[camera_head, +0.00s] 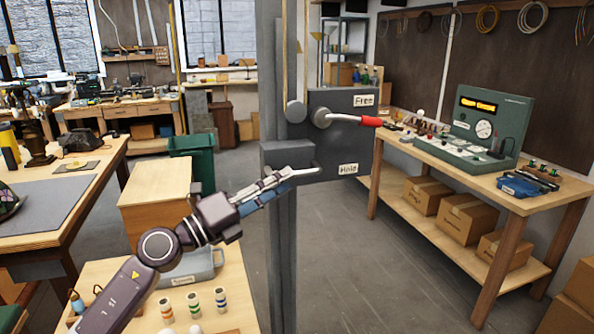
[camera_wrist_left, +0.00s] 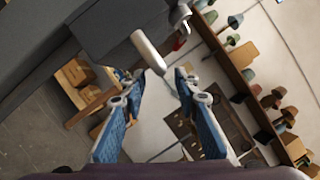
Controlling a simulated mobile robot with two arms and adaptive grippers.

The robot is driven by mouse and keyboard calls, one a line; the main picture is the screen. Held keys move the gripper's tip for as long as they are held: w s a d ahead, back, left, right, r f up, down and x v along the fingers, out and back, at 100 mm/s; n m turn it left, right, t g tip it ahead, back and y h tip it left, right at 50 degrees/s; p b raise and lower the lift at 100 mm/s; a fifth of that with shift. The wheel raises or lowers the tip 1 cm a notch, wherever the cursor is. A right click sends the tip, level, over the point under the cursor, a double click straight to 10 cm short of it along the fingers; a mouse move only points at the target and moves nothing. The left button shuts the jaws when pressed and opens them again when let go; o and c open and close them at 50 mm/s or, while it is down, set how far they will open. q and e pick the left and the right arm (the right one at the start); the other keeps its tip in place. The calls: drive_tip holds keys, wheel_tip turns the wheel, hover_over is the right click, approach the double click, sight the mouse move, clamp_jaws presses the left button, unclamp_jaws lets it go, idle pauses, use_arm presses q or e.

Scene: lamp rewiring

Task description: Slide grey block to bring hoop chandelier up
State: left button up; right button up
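The grey block (camera_head: 285,158) sits on the upright grey column, with a pale metal handle (camera_head: 303,172) sticking out to the right. In the left wrist view the block (camera_wrist_left: 115,28) is at the top, and its pale handle (camera_wrist_left: 148,50) points down toward the gap between my fingers. My left gripper (camera_head: 285,177) is just in front of the block, below its front edge. In the wrist view the blue fingers (camera_wrist_left: 161,80) are apart, with the handle's end at or just beyond the fingertips; contact cannot be told. The hoop chandelier and my right gripper do not show.
A lever with a red grip (camera_head: 369,122) points right on a dark plate (camera_head: 345,103) labelled Free above and Hold below. A low table (camera_head: 235,285) with coloured spools stands below my left arm. A workbench (camera_head: 455,170) with a green device stands at right. Floor between is clear.

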sight(298, 174)
use_arm(q)
drive_tip(key=p+x, duration=0.1)
drive_tip(key=x, duration=0.4)
drive_tip(key=shift+d, duration=0.1)
clamp_jaws()
